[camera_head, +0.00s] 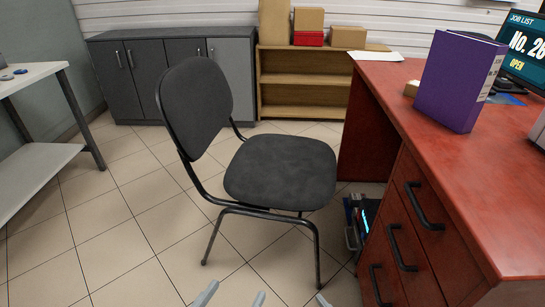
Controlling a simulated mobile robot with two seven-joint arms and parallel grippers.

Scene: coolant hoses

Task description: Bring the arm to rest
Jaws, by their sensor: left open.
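My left gripper (232,298) shows only as pale grey fingertips at the bottom edge, in front of the chair. Its fingers are apart, with nothing seen between them. Another grey tip, probably of my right gripper (322,300), shows just to the right at the same edge. Too little of it shows to tell its state. The rest of both arms is out of the picture. No coolant hoses are in view.
A dark grey chair (280,171) stands mid-floor. A red desk (440,120) with drawers fills the right, bearing a purple binder (455,80) and a monitor (525,45). A white table (30,75) is at left. Grey cabinets (125,75) and a wooden shelf (310,80) stand behind.

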